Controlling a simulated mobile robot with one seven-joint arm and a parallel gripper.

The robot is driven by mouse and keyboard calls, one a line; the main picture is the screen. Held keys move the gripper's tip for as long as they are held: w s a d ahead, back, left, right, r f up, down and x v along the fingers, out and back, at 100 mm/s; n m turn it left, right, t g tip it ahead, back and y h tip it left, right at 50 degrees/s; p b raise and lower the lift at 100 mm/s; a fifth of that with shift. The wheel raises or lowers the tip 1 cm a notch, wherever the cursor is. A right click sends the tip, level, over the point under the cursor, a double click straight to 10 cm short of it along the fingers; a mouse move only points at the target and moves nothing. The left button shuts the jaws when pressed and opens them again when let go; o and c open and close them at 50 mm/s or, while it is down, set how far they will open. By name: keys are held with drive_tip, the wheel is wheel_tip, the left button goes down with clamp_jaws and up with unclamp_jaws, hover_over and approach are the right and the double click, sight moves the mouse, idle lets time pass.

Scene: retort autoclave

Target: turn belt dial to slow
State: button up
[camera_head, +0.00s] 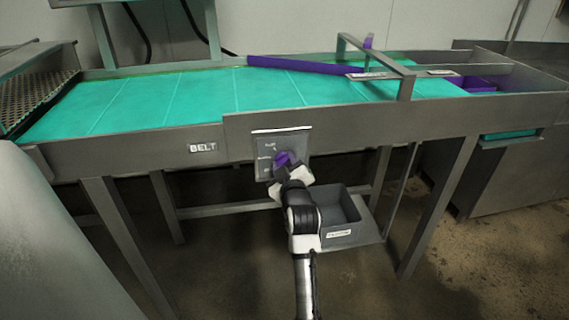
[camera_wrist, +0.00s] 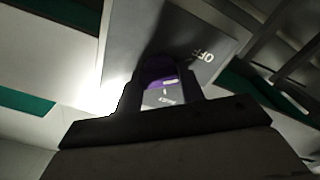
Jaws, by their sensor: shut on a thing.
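The belt dial is a purple knob (camera_head: 286,158) on a grey dial plate (camera_head: 265,143) on the front of the conveyor frame. Small lettering runs down the plate's left side, too small to read surely in the head view. My gripper (camera_head: 289,168) is at the knob, shut on it. In the wrist view, the purple knob (camera_wrist: 158,72) sits between the two fingers of my gripper (camera_wrist: 165,90). The word OFF shows on the plate (camera_wrist: 202,52) beside it. The knob's pointer direction cannot be told.
The teal belt (camera_head: 190,97) runs above the plate, with a BELT label (camera_head: 203,147) to its left. A grey bin (camera_head: 340,236) stands below, close beside my arm.

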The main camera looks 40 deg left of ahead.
drive_tip(key=m+p, duration=0.1)
drive_tip(key=m, duration=0.3)
drive_tip(key=shift+m+p, duration=0.5)
drive_tip(key=shift+m, duration=1.5)
drive_tip(key=o, duration=1)
drive_tip(key=b+v, duration=0.3)
drive_tip(key=v, duration=1.1)
drive_tip(key=shift+w, duration=0.1)
